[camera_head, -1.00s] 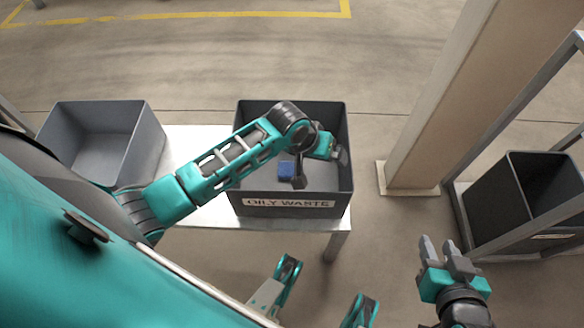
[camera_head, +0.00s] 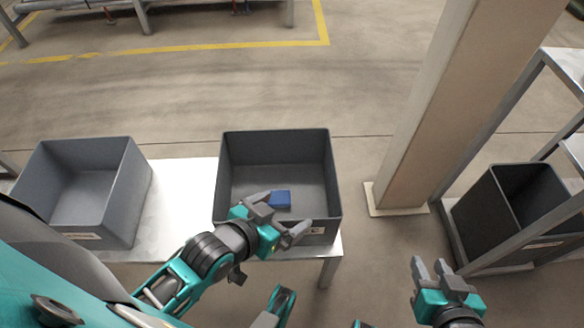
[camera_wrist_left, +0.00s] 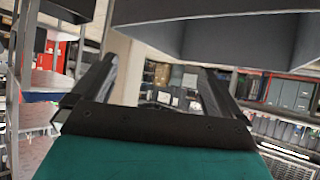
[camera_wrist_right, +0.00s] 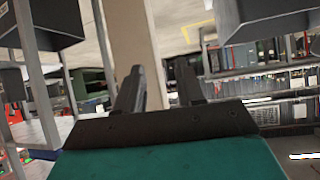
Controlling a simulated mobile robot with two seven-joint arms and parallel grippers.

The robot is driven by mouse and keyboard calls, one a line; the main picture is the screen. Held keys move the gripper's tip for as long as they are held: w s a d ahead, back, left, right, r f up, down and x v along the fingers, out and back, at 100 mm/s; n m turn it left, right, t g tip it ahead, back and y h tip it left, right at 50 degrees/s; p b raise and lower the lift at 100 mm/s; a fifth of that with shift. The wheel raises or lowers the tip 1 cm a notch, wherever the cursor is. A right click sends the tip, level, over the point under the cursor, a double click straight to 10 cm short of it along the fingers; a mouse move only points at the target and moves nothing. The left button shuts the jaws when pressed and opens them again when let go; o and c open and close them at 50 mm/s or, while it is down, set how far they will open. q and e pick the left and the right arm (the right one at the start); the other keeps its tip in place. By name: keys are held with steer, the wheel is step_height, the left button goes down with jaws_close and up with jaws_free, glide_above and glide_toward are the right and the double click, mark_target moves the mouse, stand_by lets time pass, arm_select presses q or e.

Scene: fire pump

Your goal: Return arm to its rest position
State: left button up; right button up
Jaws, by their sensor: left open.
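My left gripper (camera_head: 280,217) is open and empty. In the head view it overlaps the front wall of the middle grey bin, which carried an "OILY WASTE" label in the earlier frame and now has that label mostly hidden. In the left wrist view its two dark fingers (camera_wrist_left: 150,85) stand apart with nothing between them. My right gripper (camera_head: 433,274) is at the lower right, pointing up the picture, with its fingers apart and empty; its fingers also show in the right wrist view (camera_wrist_right: 163,88).
A blue block (camera_head: 281,198) lies inside the middle bin (camera_head: 330,165). Another grey bin (camera_head: 128,185) stands to its left on the metal table (camera_head: 185,205). A beige column (camera_head: 425,110) and a metal rack (camera_head: 490,125) holding a dark bin (camera_head: 475,220) stand right.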

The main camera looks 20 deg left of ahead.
arm_select(q)
step_height(320, 180, up, 9)
steer(key=s+a+p, duration=0.1)
steer(key=a+p, duration=0.1)
steer(key=p, duration=1)
steer(key=shift+a+y, duration=0.35)
steer(key=shift+y, duration=0.05)
steer(key=shift+s+a+f, duration=0.15)
steer(key=shift+s+a, duration=0.05)
steer(key=shift+s, duration=0.05)
steer(key=shift+c, duration=0.3)
arm_select(e)
steer(key=s+d+r+h, duration=0.1)
steer(key=d+r, duration=0.2)
steer(key=r, duration=0.5)
steer(key=shift+s+r, duration=0.25)
steer(key=shift+r, duration=0.1)
